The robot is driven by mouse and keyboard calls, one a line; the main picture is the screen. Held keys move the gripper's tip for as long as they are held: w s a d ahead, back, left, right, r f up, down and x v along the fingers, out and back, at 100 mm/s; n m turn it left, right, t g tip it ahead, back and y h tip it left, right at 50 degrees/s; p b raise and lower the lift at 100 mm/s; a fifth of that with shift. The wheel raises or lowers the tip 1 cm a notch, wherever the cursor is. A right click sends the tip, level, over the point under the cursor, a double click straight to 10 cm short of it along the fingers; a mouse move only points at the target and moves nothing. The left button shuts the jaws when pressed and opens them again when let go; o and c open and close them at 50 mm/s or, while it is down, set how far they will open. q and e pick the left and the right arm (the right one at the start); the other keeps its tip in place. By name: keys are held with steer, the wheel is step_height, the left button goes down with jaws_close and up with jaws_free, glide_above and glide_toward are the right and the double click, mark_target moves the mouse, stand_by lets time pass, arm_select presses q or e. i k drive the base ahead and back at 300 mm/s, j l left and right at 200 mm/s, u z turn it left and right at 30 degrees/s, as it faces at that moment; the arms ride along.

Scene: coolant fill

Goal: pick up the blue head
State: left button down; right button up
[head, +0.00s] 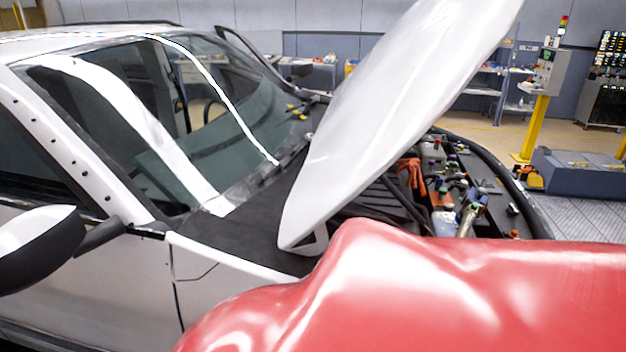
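A small blue part (473,194) shows among the parts in the open engine bay (440,180), right of centre. It is too small to tell whether it is the blue head. No other clearly blue head shows. Neither of my grippers is in view. The raised hood and the red surface in front hide much of the bay.
A white car stands with its hood (400,110) raised. A large glossy red surface (430,300) fills the lower right, close to me. A side mirror (40,245) sticks out at left. Behind are a yellow post (533,130) and a grey box (585,172).

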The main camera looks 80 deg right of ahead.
mark_target(466, 217)
steer(key=k+l+z, duration=0.1)
steer(key=z, duration=3.55)
